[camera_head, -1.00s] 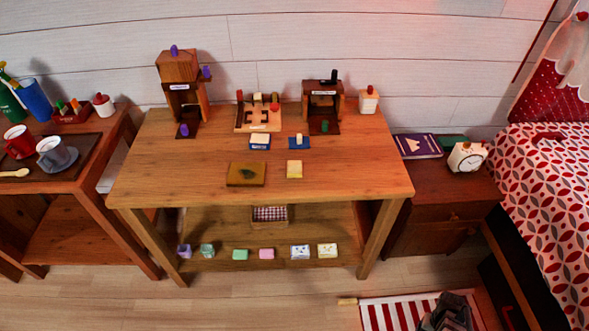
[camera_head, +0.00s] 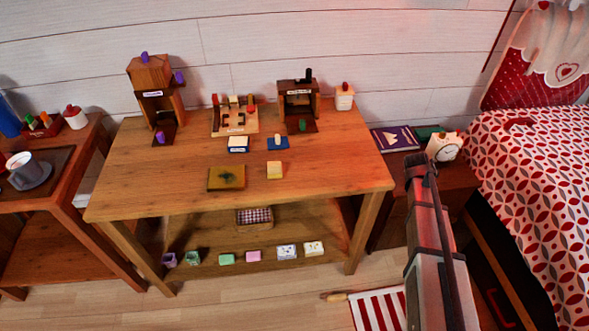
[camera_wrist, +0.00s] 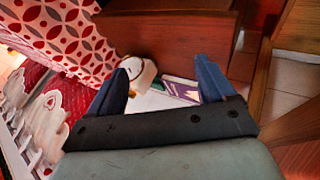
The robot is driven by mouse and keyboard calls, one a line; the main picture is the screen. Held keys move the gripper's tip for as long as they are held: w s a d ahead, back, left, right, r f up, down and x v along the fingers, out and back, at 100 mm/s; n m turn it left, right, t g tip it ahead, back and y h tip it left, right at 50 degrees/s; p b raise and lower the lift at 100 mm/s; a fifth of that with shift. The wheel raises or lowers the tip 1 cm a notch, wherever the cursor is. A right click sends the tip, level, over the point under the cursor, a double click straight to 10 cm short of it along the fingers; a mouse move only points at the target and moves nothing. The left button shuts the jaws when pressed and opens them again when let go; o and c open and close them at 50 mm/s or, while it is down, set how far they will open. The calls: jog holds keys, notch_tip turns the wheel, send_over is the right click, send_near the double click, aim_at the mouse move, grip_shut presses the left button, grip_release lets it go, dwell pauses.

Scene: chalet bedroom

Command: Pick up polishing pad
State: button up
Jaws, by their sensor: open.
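No object is clearly marked as the polishing pad. Two candidates lie on the wooden table (camera_head: 190,195) in the head view: a flat brown-yellow square (camera_head: 213,183) with a dark patch on it, and a small pale yellow block (camera_head: 275,170) to its right. I cannot tell which is the pad. My gripper (camera_wrist: 160,68) is open and empty in the wrist view, its two blue fingers spread apart. It points toward the nightstand and bed, away from the table items. My arm shows to the right of the table in the head view.
Several small blocks and a checked basket (camera_head: 255,217) sit on the lower shelf. The nightstand holds a clock (camera_head: 444,147) and books (camera_head: 396,139). The table's front is mostly clear.

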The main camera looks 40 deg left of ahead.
jog(key=w+a+r+t, duration=0.1)
jog(key=w+a+r, duration=0.1)
jog(key=a+r, duration=0.6)
notch_tip(320, 180, up, 12)
jog(key=g+y, duration=0.2)
jog(key=g, duration=0.7)
send_over(274, 163)
notch_tip(274, 163, down, 8)
jog(key=shift+w+d+f, duration=0.1)
jog(key=shift+d+f, duration=0.05)
jog(key=shift+f, duration=2.65)
jog(key=shift+c, duration=0.4)
jog(key=c, duration=1)
